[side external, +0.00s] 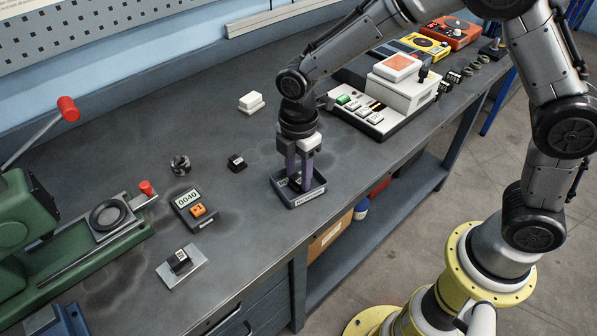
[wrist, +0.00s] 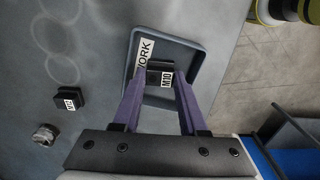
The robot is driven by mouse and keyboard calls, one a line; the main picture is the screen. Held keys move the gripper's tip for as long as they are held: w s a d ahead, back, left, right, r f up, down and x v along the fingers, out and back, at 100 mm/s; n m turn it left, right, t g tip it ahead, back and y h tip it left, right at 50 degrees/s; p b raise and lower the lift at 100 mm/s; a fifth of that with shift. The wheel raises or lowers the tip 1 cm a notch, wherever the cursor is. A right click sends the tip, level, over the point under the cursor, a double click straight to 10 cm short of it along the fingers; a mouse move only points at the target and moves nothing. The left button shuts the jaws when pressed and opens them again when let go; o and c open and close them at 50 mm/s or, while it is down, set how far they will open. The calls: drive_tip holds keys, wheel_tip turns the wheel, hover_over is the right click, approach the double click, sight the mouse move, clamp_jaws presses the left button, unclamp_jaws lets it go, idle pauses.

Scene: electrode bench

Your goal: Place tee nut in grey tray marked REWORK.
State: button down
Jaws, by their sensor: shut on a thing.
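The grey tray (side external: 306,198) sits near the bench's front edge; in the wrist view its inside (wrist: 186,60) shows, with a white label partly hidden and reading "WORK". My gripper (side external: 299,180) points straight down into the tray, its purple fingers shut on a black tee nut. That tee nut (wrist: 159,77) has a white label that seems to read M10 and lies between the fingertips, within the tray's walls. I cannot tell whether it touches the tray floor. In the side view the fingers and tray wall mostly hide it.
Another small black labelled block (side external: 237,162) and a metal nut-like part (side external: 180,163) lie left of the tray. A display unit reading 0040 (side external: 193,209) and a plate with a black block (side external: 180,267) stand nearer. A white machine (side external: 385,100) stands behind right.

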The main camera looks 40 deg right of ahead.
sight(298, 178)
drive_tip(key=shift+f, duration=0.2)
drive_tip(key=c, duration=0.7)
unclamp_jaws()
drive_tip(key=shift+r, duration=0.15)
wheel_tip(298, 178, up, 12)
drive_tip(key=s+d+r+m+t, duration=0.2)
drive_tip(key=s+d+r+m, duration=0.4)
drive_tip(key=s+d+m, duration=0.25)
drive_tip(key=s+d+m+t, duration=0.1)
drive_tip(key=s+d+m, duration=0.1)
drive_tip(key=s+m, duration=0.1)
drive_tip(key=s+d+f+m+t, duration=0.1)
drive_tip(key=s+d+m, duration=0.1)
drive_tip(key=s, duration=0.3)
drive_tip(key=s+d+m+t, duration=0.1)
drive_tip(key=s+d+m, duration=0.1)
drive_tip(key=s+m, duration=0.2)
drive_tip(key=shift+s+d+f+m+t, duration=0.15)
drive_tip(key=shift+s+d+m+t, duration=0.15)
drive_tip(key=shift+s, duration=0.15)
